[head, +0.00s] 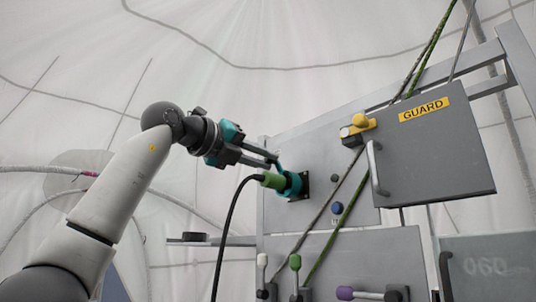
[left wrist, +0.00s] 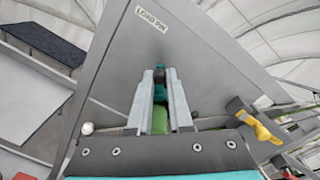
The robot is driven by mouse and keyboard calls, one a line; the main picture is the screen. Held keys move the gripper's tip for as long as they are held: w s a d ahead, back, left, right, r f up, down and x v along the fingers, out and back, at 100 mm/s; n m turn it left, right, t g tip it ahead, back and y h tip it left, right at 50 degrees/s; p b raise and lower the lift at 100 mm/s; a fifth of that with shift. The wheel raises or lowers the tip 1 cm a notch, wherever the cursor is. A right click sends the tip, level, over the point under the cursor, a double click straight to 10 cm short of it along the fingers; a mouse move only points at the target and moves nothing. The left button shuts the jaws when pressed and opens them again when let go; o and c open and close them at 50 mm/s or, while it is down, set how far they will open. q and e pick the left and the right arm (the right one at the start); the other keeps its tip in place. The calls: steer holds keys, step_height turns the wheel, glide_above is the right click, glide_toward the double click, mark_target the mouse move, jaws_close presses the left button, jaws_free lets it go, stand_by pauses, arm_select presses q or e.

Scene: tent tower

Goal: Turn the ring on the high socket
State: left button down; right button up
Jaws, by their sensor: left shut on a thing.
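The high socket (head: 305,186) is a dark square mount on the grey panel. A teal ring (head: 291,184) sits at it, around the front of a green plug (head: 271,180) with a black cable hanging from it. My left gripper (head: 274,161) reaches in from the left, its fingers shut on the upper part of the ring. In the left wrist view, a bit of the teal ring (left wrist: 159,74) shows between the fingertips, with the green plug (left wrist: 159,121) below. The fingers hide most of the ring there. My right gripper is not in view.
A grey guard door (head: 435,150) with a yellow-knobbed latch (head: 360,120) is right of the socket. Green and grey ropes (head: 340,205) cross the panel. A small shelf (head: 212,241) juts out left.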

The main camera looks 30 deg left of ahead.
arm_select(q)
steer(key=w+a+f+n+b, duration=0.1)
steer(key=a+f+n+b, duration=0.2)
steer(key=n, duration=0.8)
steer(key=shift+f+n+g, duration=0.3)
steer(key=shift+f, duration=0.85)
steer(key=shift+w+f, duration=0.1)
steer(key=c, duration=0.8)
jaws_free()
steer(key=shift+c, duration=0.2)
steer(key=shift+h, duration=0.3)
steer(key=b+v, duration=0.3)
steer(key=v, duration=1.2)
